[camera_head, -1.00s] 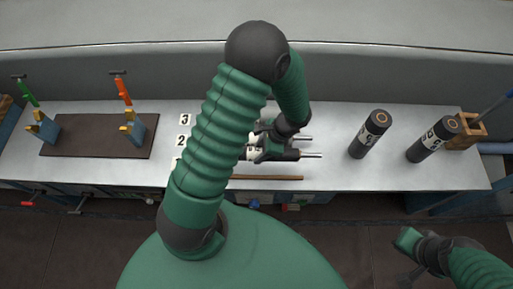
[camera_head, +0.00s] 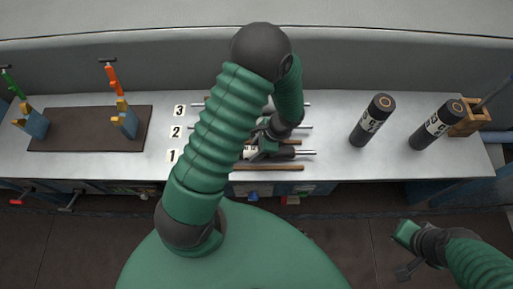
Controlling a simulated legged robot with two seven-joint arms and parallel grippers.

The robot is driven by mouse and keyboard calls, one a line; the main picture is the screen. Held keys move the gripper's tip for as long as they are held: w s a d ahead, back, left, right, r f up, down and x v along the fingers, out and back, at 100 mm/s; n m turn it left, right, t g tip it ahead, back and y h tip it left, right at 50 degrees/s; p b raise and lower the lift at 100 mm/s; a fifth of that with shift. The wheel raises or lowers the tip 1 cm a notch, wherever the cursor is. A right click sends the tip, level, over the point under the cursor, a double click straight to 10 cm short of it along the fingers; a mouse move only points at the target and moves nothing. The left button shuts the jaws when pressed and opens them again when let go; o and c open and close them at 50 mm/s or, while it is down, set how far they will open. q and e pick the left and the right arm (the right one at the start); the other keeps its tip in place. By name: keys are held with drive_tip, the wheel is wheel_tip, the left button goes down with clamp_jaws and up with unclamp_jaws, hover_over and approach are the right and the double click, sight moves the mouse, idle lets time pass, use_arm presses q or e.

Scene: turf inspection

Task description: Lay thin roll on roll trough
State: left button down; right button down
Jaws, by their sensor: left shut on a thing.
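The thin roll (camera_head: 283,153) is a dark cylinder with a pale label and bare metal shaft ends, lying level over the bench in row 1. My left gripper (camera_head: 262,148) is shut on it near its labelled part; my forearm hides part of its left side. Whether it touches the trough beneath is hard to tell. The roll trough shows as rows marked by number tags 3, 2 and 1 (camera_head: 172,156), with a brown strip (camera_head: 267,168) along the front. Metal rods show in rows 3 and 2. My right gripper (camera_head: 405,250) hangs in front of the bench, lower right, apart from everything.
Two thick dark rolls (camera_head: 373,121) (camera_head: 436,125) stand on the bench at right, beside a wooden box (camera_head: 470,118). A dark mat (camera_head: 78,142) with blue-and-yellow clamps (camera_head: 125,120) lies at left. The bench (camera_head: 335,165) is clear between the trough and the standing rolls.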

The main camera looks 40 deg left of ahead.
use_arm(q)
drive_tip(key=shift+a, duration=0.2)
drive_tip(key=c, duration=0.7)
unclamp_jaws()
drive_tip(key=shift+a+f, duration=0.1)
drive_tip(key=shift+a, duration=0.05)
use_arm(e)
drive_tip(key=shift+a, duration=0.2)
use_arm(q)
drive_tip(key=shift+d, duration=0.25)
use_arm(e)
drive_tip(key=shift+d, duration=0.1)
use_arm(q)
drive_tip(key=shift+w+d+r, duration=0.1)
drive_tip(key=shift+r, duration=0.15)
drive_tip(key=v, duration=1.6)
drive_tip(key=shift+r+p, duration=0.3)
drive_tip(key=shift+p, duration=0.05)
use_arm(e)
drive_tip(key=shift+r, duration=0.35)
use_arm(q)
drive_tip(key=shift+f, duration=0.1)
